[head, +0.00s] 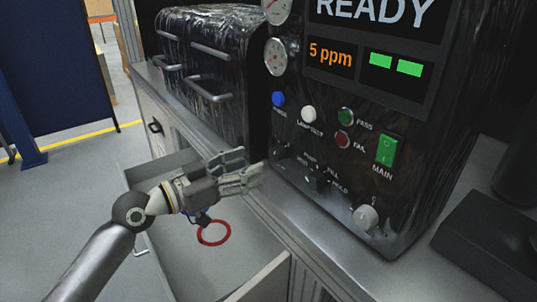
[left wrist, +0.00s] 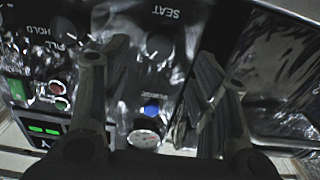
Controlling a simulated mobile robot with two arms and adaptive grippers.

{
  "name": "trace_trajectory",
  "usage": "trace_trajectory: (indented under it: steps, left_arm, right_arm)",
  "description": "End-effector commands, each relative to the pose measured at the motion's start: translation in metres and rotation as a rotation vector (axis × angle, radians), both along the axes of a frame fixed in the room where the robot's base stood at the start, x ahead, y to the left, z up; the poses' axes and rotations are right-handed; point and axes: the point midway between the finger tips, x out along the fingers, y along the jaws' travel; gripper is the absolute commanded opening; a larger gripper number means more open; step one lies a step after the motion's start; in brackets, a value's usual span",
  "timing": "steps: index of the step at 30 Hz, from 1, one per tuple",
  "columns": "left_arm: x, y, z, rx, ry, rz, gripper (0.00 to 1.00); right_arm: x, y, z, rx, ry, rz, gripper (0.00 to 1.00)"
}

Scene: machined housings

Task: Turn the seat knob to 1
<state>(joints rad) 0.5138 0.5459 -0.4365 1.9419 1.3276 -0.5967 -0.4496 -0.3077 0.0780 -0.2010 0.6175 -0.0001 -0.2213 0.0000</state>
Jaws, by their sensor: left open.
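The seat knob is a small dark round knob on the black panel, below the blue purge button. In the head view it (head: 281,152) is just beyond my left fingertips. In the left wrist view it (left wrist: 158,46) appears beside the SEAT lettering, between my finger tips in the picture. My left gripper (head: 256,171) is open and empty, pointing at the panel. Its two fingers also show in the left wrist view (left wrist: 162,58), spread to either side of the knob; contact cannot be made out. The knob's pointer and scale numbers are too dark to read. My right gripper is out of view.
Another dark knob (head: 319,178), with FILL and HOLD markings, and a pale knob (head: 365,217) are farther right. The blue button (head: 278,99), white button (head: 308,114) and green main switch (head: 386,150) are above. An open drawer (head: 262,281) with a red ring (head: 213,234) lies under my arm.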

Motion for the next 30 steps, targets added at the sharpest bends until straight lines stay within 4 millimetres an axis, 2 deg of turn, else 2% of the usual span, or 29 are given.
trace_trajectory:
  steps: [1,6,12,23,30]
  left_arm:
    - [0.006,-0.009,0.004,-0.003,0.001,-0.001,0.54]
    - [0.023,-0.033,0.003,-0.002,0.001,-0.002,0.54]
    - [0.036,-0.050,0.001,-0.001,0.001,0.000,0.54]
    - [0.039,-0.055,0.000,0.001,0.000,0.000,0.54]
    - [0.039,-0.055,0.000,0.001,0.001,0.000,0.26]
  right_arm:
    - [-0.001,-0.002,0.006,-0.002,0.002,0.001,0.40]
    - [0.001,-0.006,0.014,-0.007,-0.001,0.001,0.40]
    - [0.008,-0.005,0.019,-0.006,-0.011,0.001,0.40]
    - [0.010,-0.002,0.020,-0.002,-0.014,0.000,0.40]
    - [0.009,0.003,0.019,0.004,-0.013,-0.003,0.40]
